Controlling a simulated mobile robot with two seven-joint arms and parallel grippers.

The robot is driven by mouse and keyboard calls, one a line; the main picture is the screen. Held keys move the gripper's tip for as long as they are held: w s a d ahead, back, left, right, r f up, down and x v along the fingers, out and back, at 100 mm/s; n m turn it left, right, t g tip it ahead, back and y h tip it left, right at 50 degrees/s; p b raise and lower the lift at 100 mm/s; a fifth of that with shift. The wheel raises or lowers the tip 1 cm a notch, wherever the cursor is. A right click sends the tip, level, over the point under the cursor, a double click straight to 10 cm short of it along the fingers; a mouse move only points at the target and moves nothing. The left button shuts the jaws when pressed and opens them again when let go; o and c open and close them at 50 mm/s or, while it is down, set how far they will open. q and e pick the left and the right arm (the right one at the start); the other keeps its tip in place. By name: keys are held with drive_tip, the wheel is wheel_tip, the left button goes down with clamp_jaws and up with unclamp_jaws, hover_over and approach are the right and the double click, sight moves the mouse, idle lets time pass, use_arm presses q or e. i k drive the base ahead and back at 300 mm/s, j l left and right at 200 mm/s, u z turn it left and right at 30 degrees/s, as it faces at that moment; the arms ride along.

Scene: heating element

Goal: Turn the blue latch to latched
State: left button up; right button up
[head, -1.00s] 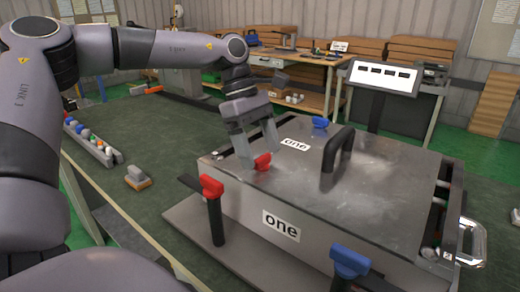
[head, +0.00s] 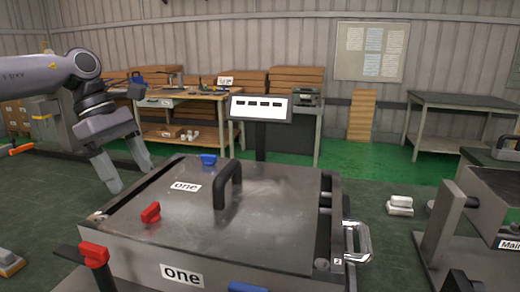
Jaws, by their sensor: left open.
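A blue latch (head: 208,159) sits on the far edge of the metal box lid (head: 250,205), left of the black handle (head: 228,184). A second blue latch (head: 247,287) shows at the bottom edge of the head view, mostly cut off. A red latch (head: 151,212) sits on the lid's left part, and another red latch (head: 94,254) stands on a dark post at the front left. My left gripper (head: 134,180) is open and empty, beside the box's far left corner, its fingers pointing down. It is apart from both blue latches.
A small display (head: 261,108) stands behind the box. A silver side handle (head: 357,242) sticks out at the box's right. White blocks (head: 400,205) and another metal fixture (head: 490,215) lie further right.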

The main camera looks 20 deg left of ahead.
sight(209, 160)
drive_tip(key=k, duration=1)
